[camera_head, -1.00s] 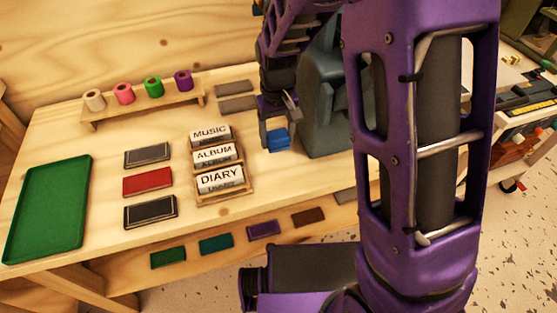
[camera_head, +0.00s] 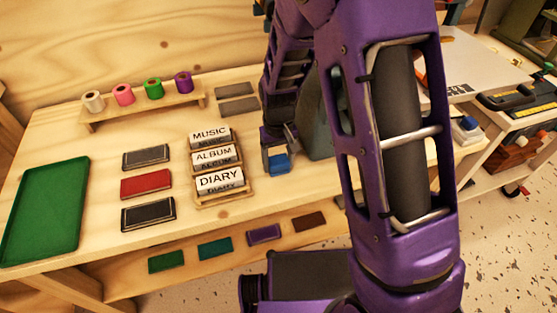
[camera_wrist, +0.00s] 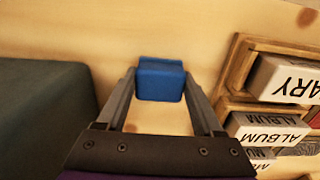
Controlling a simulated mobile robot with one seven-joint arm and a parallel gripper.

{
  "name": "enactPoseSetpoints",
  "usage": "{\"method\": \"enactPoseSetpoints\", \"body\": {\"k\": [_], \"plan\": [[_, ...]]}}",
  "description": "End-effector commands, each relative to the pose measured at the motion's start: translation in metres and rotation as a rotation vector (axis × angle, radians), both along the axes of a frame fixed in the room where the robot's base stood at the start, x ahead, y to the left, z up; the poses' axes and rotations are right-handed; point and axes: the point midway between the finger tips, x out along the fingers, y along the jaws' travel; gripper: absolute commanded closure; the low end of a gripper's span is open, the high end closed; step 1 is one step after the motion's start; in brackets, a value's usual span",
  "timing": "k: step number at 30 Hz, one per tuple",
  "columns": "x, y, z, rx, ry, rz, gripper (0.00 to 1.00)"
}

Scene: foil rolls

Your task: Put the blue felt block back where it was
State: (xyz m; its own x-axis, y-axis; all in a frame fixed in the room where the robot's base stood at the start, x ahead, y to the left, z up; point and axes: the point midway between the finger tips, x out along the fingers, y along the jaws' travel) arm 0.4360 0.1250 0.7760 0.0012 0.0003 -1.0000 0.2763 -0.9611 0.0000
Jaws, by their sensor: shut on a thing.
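Bare wood shows around the block in that view. I cannot tell whether its underside touches the table (camera_head: 110,225) or is just above it.
A dark grey-green machine (camera_wrist: 45,115) is close on the other side. Dark and red pads (camera_head: 147,184), a green tray (camera_head: 45,212) and a spool stand (camera_head: 140,108) lie farther left.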

Motion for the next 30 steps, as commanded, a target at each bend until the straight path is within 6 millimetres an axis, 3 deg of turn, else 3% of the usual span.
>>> {"method": "enactPoseSetpoints", "body": {"k": [1, 5, 17, 30], "plan": [[0.0, 0.0, -0.001, 0.0, 0.0, 0.0, 0.26], [0.0, 0.0, 0.0, 0.0, 0.0, 0.0, 0.03], [0.0, 0.0, 0.008, 0.0, -0.001, 0.0, 0.02], [0.001, 0.0, 0.095, 0.002, -0.003, 0.0, 0.02]]}}
